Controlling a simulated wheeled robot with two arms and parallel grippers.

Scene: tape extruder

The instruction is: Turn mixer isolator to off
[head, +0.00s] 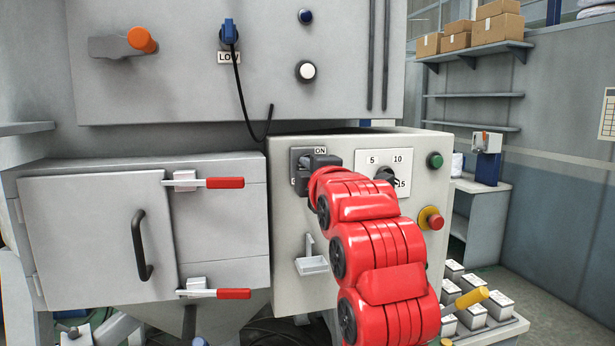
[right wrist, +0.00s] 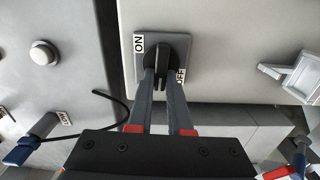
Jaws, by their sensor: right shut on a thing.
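The mixer isolator is a dark rotary switch on a grey plate (head: 297,156) on the pale control box, with an ON label (head: 320,151) above it. In the right wrist view the isolator plate (right wrist: 183,44) shows the ON label at its left and an OFF label (right wrist: 181,76) at its lower right. My right gripper (head: 322,164) is at the isolator. In the right wrist view its two fingers (right wrist: 166,80) are shut on the black handle (right wrist: 163,70) between the tips. The fingers partly hide the handle, so its exact pointing is hard to tell. My left gripper is not in view.
Right of the isolator are a dial (head: 385,176) marked 5, 10, 15, a green button (head: 435,160) and a red button (head: 431,218). A white bracket (head: 311,259) juts out below. A black cable (head: 243,100) hangs above left. A door with red-handled latches (head: 225,183) is left.

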